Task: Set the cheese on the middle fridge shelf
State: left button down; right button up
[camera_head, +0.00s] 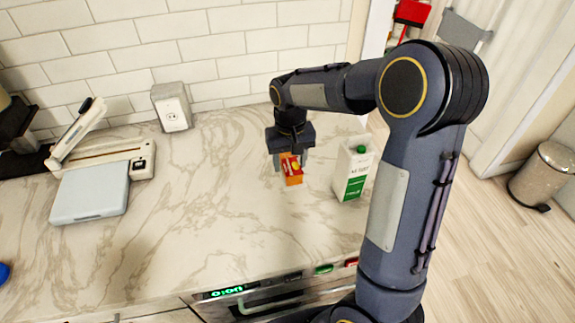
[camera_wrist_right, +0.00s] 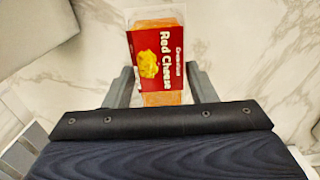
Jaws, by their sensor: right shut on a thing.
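The cheese (camera_head: 291,173) is a red and orange box. My right gripper (camera_head: 291,160) points down over the counter and is shut on the cheese. It also shows in the right wrist view (camera_wrist_right: 160,85). I cannot tell whether the box's lower end touches the marble. My left gripper is not in view. No fridge or fridge shelf can be made out in these frames.
A white and green milk carton (camera_head: 353,171) stands on the marble counter (camera_head: 220,215), just right of the cheese. A kitchen scale-like device (camera_head: 90,190) lies at the left. A bin (camera_head: 545,175) stands on the floor at right. The counter's middle is clear.

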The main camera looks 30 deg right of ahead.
aim_at(288, 169)
jog(key=shift+w+d+f, duration=0.1)
jog(key=shift+w+f, duration=0.45)
jog(key=shift+f, duration=0.1)
jog(key=shift+w+f, duration=0.15)
jog(key=shift+f, duration=0.8)
jog(key=shift+w+f, duration=0.1)
jog(key=shift+f, duration=0.8)
jog(key=shift+f, duration=0.15)
jog(key=o, duration=1.2)
